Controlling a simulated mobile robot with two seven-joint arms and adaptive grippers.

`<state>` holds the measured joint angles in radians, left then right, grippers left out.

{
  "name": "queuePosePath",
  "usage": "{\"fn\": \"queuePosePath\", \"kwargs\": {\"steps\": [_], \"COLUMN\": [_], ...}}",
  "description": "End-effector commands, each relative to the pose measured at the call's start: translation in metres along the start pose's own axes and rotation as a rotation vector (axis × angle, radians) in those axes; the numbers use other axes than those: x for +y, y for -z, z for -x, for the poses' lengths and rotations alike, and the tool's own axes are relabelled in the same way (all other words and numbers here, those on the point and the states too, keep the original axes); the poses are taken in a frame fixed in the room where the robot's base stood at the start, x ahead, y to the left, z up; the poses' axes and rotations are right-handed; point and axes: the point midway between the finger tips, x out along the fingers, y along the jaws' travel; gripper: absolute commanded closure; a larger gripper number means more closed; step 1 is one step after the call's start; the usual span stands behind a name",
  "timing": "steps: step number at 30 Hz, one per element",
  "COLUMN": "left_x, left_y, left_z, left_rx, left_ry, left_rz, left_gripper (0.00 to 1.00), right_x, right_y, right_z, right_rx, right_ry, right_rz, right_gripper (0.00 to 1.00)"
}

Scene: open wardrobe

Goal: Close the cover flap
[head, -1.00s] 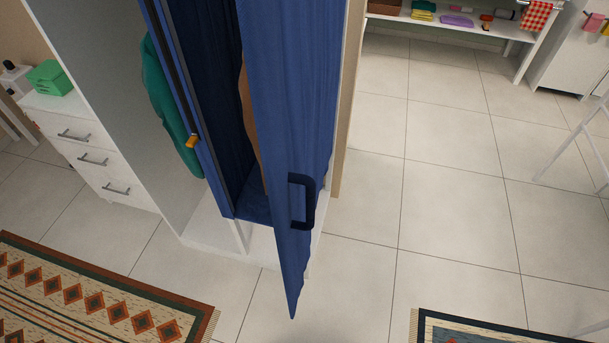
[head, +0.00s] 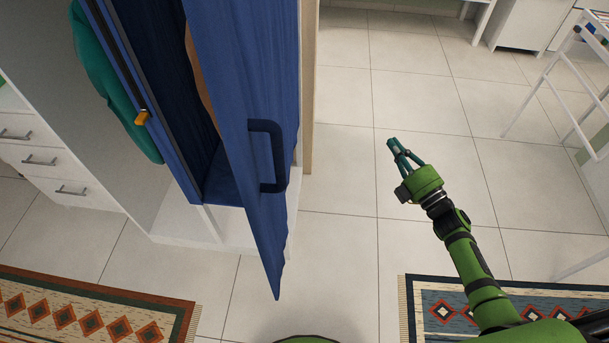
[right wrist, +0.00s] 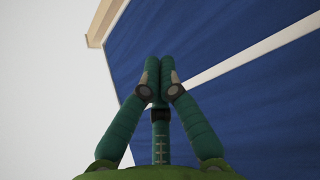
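The blue cover flap (head: 238,90) hangs open at the front of the wardrobe, swung outward, with its lower corner pointing down toward the floor. A dark blue handle (head: 279,155) is on the flap near its right edge. My right gripper (head: 393,146) is to the right of the flap and handle, apart from them. An orange pull tab (head: 142,118) sits on the left edge of the blue cover. My left gripper is out of view.
A teal garment (head: 105,75) hangs left of the cover. White drawers (head: 55,180) stand at the left. Patterned rugs lie at the lower left (head: 80,315) and lower right (head: 440,300). A white rack (head: 545,85) stands at the right. Tiled floor beside the flap is clear.

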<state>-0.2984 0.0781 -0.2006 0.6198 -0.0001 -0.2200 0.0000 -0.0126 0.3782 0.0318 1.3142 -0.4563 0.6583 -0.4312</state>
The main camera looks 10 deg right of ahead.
Motion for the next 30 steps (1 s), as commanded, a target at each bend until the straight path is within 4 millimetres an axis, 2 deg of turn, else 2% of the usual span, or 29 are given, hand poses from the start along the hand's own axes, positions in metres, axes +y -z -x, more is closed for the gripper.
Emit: {"fn": "queuePosePath", "kwargs": {"steps": [1, 2, 3, 5, 6, 7, 10, 12, 15, 22, 30], "left_x": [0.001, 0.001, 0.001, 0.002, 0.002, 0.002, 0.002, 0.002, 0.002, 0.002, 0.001], "left_y": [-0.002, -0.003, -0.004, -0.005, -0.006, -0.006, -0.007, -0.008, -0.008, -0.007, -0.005], "left_z": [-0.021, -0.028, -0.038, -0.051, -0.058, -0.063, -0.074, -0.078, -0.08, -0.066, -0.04], "left_rx": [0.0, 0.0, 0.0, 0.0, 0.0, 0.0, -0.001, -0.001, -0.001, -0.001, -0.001], "left_ry": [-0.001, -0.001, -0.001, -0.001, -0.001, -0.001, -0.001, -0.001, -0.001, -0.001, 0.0], "left_rz": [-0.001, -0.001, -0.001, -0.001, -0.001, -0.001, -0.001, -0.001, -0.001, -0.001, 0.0], "left_gripper": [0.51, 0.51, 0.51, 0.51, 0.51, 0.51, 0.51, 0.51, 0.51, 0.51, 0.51], "right_x": [0.044, 0.071, 0.104, 0.14, 0.154, 0.16, 0.165, 0.163, 0.161, 0.157, 0.138], "right_y": [0.022, 0.041, 0.07, 0.115, 0.14, 0.157, 0.193, 0.205, 0.213, 0.237, 0.288], "right_z": [-0.015, -0.02, -0.019, -0.007, 0.005, 0.015, 0.048, 0.063, 0.075, 0.069, 0.048], "right_rx": [0.158, 0.256, 0.393, 0.593, 0.71, 0.791, 1.007, 1.108, 1.187, 1.205, 1.202], "right_ry": [-0.108, -0.17, -0.254, -0.368, -0.429, -0.469, -0.561, -0.593, -0.615, -0.622, -0.625], "right_rz": [0.176, 0.291, 0.458, 0.709, 0.862, 0.968, 1.254, 1.388, 1.488, 1.504, 1.498], "right_gripper": [1.0, 1.0, 1.0, 1.0, 1.0, 1.0, 1.0, 1.0, 1.0, 1.0, 1.0]}}
